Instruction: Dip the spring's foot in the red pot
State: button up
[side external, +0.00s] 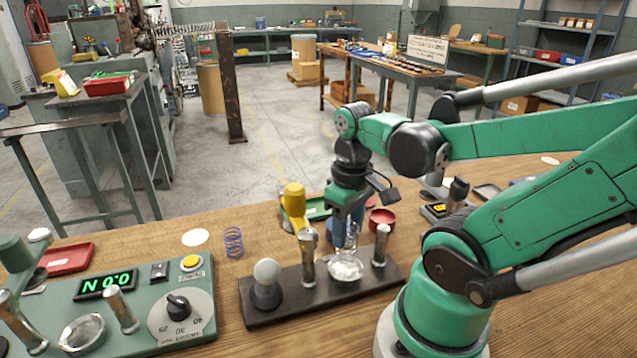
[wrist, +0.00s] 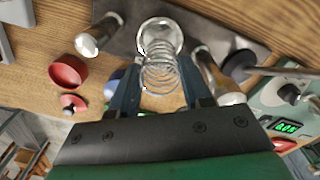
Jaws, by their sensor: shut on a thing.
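My gripper (side external: 347,236) is shut on a silvery coil spring (wrist: 162,70), held between its two fingers in the wrist view. The spring hangs over a round silver seat (side external: 346,267) on a dark base plate, between two metal posts. I cannot tell whether its foot touches the seat. The gripper's fingers partly hide the spring in the side view. The red pot (side external: 381,219) stands on the table just behind and right of the gripper. In the wrist view a red pot (wrist: 68,72) shows at left, with a smaller red round piece (wrist: 73,103) near it.
Metal posts (side external: 308,258) (side external: 381,246) stand close on both sides of the spring. A white ball knob (side external: 267,272) is on the plate's left end. A blue spring (side external: 233,242) stands left on the table. A green control box (side external: 140,305) fills the front left.

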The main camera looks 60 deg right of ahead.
jog(key=s+d+r+m, duration=0.2)
jog(key=d+m, duration=0.7)
jog(key=d, duration=0.8)
jog(key=shift+w+a+f, duration=0.1)
jog(key=shift+f, duration=1.35)
jog(key=shift+a+f, duration=0.1)
jog(key=shift+f, duration=1.3)
jog(key=shift+f, duration=0.55)
jog(key=shift+r, duration=0.15)
notch_tip(320, 180, up, 7)
